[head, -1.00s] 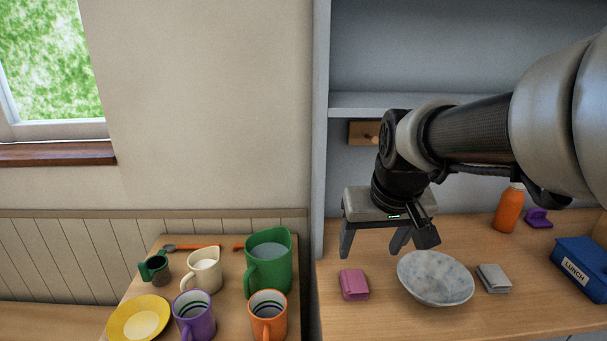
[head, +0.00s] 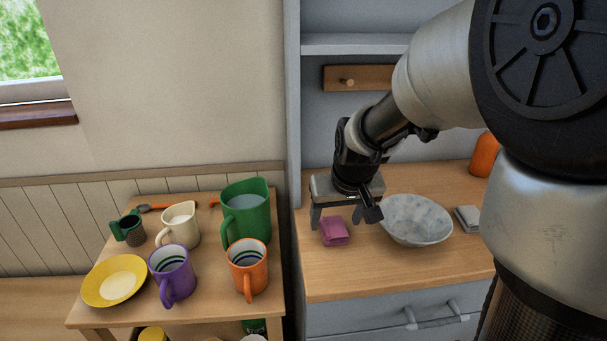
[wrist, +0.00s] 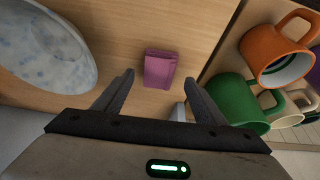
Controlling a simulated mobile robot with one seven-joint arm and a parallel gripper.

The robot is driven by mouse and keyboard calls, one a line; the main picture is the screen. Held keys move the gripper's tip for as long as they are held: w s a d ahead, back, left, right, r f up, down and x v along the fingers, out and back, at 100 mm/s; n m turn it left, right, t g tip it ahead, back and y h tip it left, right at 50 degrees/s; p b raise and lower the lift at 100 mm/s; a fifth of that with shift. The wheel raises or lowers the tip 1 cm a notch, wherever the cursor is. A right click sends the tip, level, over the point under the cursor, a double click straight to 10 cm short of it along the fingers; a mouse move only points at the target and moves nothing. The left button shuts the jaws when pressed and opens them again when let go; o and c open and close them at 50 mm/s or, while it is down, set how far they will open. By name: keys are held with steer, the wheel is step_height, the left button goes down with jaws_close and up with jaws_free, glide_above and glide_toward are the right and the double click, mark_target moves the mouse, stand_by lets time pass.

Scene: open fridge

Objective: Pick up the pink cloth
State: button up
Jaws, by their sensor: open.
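The pink cloth (head: 334,231) is a small folded block lying on the wooden counter, left of the bowl. In the wrist view the cloth (wrist: 160,69) lies a little beyond my fingertips, in line with the gap between them. The fingers do not visibly touch the cloth.
A speckled bowl (head: 416,222) stands close to the right of the cloth, with a grey folded cloth (head: 468,218) beyond it. An orange bottle (head: 485,155) is at the back right. A lower table (head: 205,296) at left holds several mugs and a yellow bowl (head: 114,281).

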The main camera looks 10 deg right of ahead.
mark_target(334, 225)
steer(key=x, duration=0.3)
steer(key=shift+w+d+f+b, duration=0.1)
steer(key=shift+b, duration=0.2)
steer(key=shift+c, duration=0.5)
steer(key=c, duration=1)
step_height(334, 225, up, 10)
steer(key=p, duration=0.3)
